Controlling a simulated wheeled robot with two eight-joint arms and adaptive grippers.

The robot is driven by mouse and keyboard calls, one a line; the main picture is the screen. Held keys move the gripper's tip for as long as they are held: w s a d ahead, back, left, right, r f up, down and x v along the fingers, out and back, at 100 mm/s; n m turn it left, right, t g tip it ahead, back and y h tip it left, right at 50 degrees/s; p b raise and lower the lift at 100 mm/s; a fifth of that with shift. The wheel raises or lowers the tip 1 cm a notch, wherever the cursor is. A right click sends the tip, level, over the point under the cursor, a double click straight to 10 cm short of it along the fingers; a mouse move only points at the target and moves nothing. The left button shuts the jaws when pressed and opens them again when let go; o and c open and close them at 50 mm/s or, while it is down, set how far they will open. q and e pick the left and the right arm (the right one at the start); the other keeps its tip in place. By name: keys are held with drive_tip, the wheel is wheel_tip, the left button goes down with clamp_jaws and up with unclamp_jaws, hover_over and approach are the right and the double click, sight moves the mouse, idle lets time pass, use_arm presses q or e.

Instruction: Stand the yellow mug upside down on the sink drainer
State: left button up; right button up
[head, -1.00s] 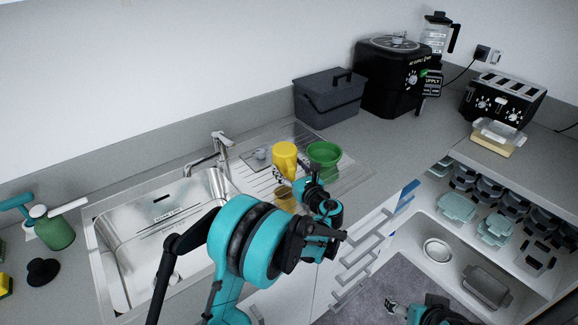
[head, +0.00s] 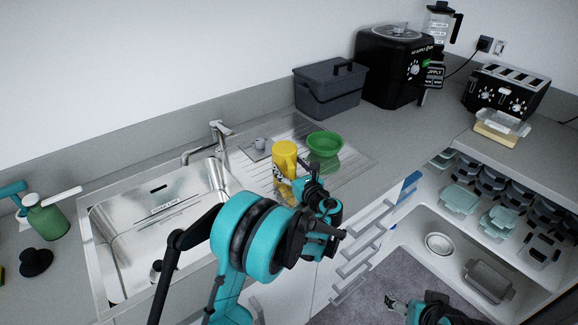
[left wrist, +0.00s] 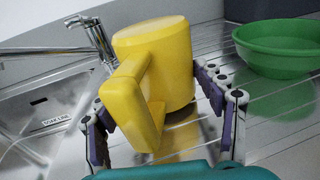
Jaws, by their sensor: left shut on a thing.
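The yellow mug (head: 284,154) is upside down over the ribbed sink drainer (head: 258,182), its closed base facing up. My left gripper (head: 292,180) is shut on the mug. In the left wrist view the mug (left wrist: 158,65) sits between the two fingers (left wrist: 165,115), with its handle toward the camera. A yellow reflection shows on the metal below it. The rim is partly hidden, so I cannot tell whether it touches the drainer. My right gripper (head: 390,302) is low over the floor at the bottom edge, too small to judge.
A green bowl (head: 325,144) stands on the drainer just right of the mug. The tap (head: 219,143) and sink basin (head: 158,235) are to the left. A dark grey bin (head: 330,92) stands behind. A green spray bottle (head: 48,222) is at far left.

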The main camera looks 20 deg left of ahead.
use_arm(q)
drive_tip(key=shift+f, duration=0.5)
drive_tip(key=o, duration=1.6)
drive_tip(key=shift+o, duration=0.2)
drive_tip(key=v, duration=1.2)
